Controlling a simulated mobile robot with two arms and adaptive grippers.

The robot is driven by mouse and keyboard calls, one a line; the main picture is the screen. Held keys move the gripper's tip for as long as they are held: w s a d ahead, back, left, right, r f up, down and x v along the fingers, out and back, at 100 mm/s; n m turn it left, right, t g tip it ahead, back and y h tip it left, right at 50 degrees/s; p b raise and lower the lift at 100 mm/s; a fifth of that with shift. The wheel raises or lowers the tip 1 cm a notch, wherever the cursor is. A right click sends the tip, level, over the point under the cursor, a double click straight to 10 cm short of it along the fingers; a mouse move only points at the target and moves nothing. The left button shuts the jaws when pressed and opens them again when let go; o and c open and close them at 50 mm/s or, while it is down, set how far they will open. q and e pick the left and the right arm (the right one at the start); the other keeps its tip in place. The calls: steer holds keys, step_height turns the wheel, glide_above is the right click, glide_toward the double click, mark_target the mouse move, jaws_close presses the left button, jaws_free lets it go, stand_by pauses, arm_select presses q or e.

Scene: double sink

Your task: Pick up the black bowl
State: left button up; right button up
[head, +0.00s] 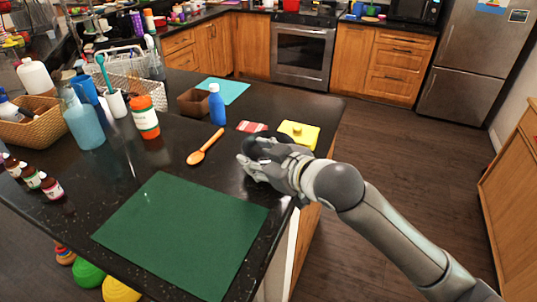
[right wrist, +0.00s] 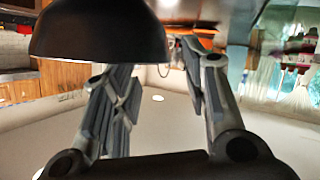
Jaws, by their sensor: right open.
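The black bowl (head: 268,141) sits on the dark counter near its right edge in the head view, partly hidden behind my right gripper (head: 254,165). The bowl (right wrist: 98,32) is large in the right wrist view, at the upper left. That view is upside down, so the bowl stands upright with its rim towards the ceiling. My right gripper (right wrist: 162,75) is open, its two fingers spread. The bowl's wall overlaps the tip of the left-hand finger in that view, and the other finger is clear of it. I cannot tell whether they touch. My left gripper is out of view.
A yellow sponge-like block (head: 299,133) and a red-white cloth (head: 252,127) lie beside the bowl. An orange spoon (head: 205,147), blue bottle (head: 216,105) and brown box (head: 193,102) are to the left. A bare green mat (head: 180,235) lies in front.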

mark_target(246, 152)
steer(key=p+x, duration=0.1)
steer(key=x, duration=0.3)
steer(key=shift+d, duration=0.1)
steer(key=shift+w+f+p, duration=0.1)
steer(key=shift+w+p, duration=0.15)
steer(key=shift+p, duration=0.05)
steer(key=shift+w+a+f, duration=0.1)
steer(key=shift+a, duration=0.1)
steer(key=shift+c, duration=0.6)
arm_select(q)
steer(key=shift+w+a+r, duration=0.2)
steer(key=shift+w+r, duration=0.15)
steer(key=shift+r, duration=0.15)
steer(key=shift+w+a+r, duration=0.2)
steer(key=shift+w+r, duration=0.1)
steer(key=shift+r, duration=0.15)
arm_select(e)
jaws_close()
